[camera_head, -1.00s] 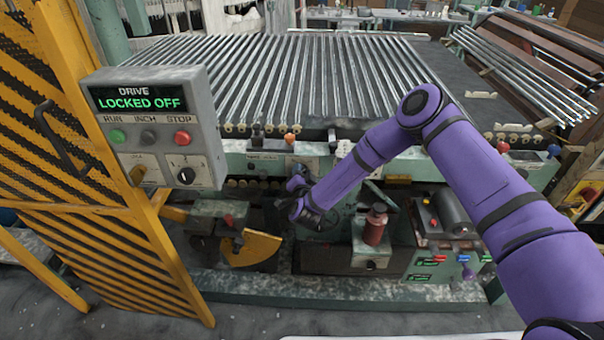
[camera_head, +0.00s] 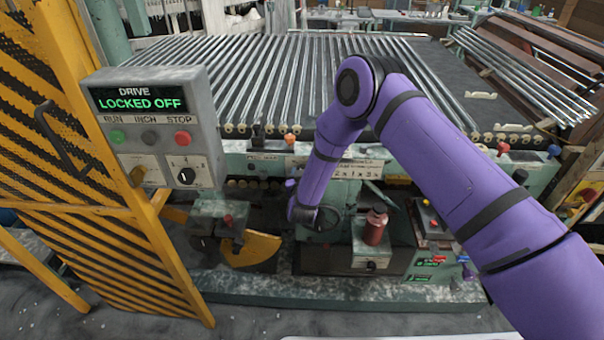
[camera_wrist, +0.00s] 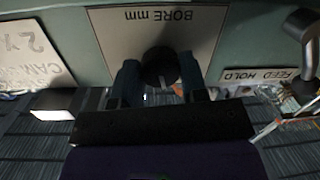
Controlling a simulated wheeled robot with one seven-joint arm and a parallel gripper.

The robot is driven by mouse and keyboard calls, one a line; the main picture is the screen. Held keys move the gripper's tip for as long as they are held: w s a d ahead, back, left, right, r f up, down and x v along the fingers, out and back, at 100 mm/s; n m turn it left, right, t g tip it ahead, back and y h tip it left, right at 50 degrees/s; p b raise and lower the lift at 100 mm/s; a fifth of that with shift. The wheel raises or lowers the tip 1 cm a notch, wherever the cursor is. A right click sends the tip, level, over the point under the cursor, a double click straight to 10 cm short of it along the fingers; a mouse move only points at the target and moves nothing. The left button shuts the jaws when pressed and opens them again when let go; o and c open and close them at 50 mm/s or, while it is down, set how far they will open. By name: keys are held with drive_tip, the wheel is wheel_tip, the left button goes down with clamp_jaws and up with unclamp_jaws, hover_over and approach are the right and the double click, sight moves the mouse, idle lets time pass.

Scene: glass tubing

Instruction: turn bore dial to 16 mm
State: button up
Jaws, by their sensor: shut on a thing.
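The bore dial (camera_wrist: 160,66) is a round black knob with a pale mark, set on a pale plate labelled BORE mm (camera_wrist: 155,22) that appears upside down in the wrist view. My gripper (camera_wrist: 160,78) is shut on the dial, with one blue-grey finger on each side of it. No scale numbers are readable, so I cannot tell which size the dial points to. In the head view the dial and the fingertips are hidden behind my purple arm, at the front of the green machine (camera_head: 400,165).
A FEED HOLD label (camera_wrist: 268,75) and a lever (camera_wrist: 303,40) are beside the dial plate. The drive panel (camera_head: 150,130) reads LOCKED OFF. A yellow mesh guard (camera_head: 75,180) stands at left. A red-brown bottle (camera_head: 375,228) stands near my wrist.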

drive_tip(key=shift+s+f+n+h, duration=0.1)
drive_tip(key=shift+n+h, duration=0.3)
drive_tip(key=shift+n, duration=2.7)
drive_tip(key=o, duration=0.9)
drive_tip(key=s, duration=0.7)
drive_tip(key=s+r, duration=0.1)
drive_tip(key=s, duration=0.2)
drive_tip(key=shift+s+a, duration=0.25)
drive_tip(key=shift+s, duration=0.1)
drive_tip(key=shift+r, duration=0.1)
